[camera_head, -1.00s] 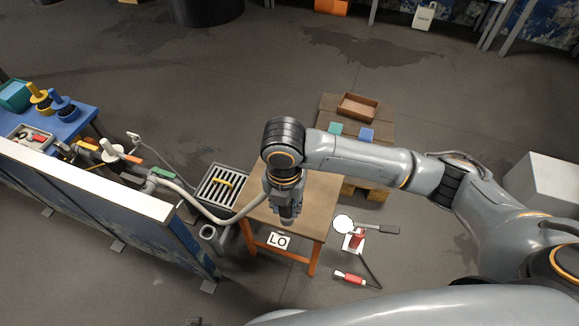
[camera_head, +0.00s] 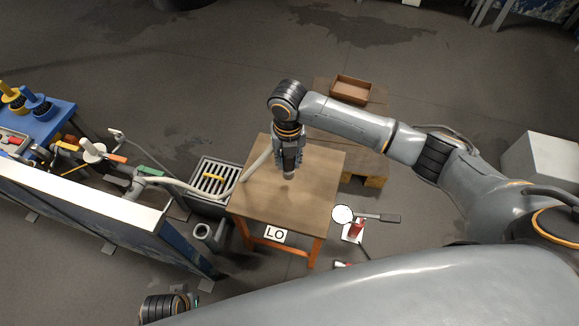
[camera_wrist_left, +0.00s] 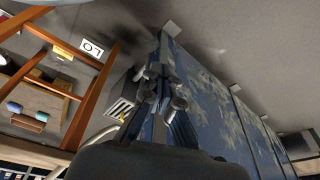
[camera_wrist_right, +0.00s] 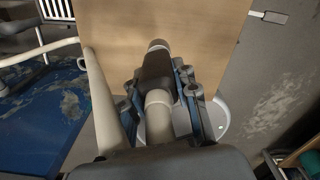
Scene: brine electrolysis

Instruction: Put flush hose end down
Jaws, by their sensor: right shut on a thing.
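My right gripper (camera_head: 289,160) is shut on the flush hose end (camera_head: 289,175), above the wooden table (camera_head: 310,204) marked "LO". In the right wrist view, my right gripper (camera_wrist_right: 164,90) grips the dark collar of the hose end (camera_wrist_right: 157,60), whose pale tip points over the tabletop (camera_wrist_right: 205,50). I cannot tell whether the tip touches the wood. The pale hose (camera_head: 205,188) runs from the valves at the left to the gripper. My left gripper (camera_wrist_left: 165,88) shows in the left wrist view beside a blue panel, and its opening is unclear.
A slatted drain crate (camera_head: 214,179) stands left of the table, with a grey cup-like pipe (camera_head: 204,232) near it. A blue-and-white barrier (camera_head: 105,205) lies left. A round-headed tool (camera_head: 365,215) is at the table's right. Most of the tabletop is bare.

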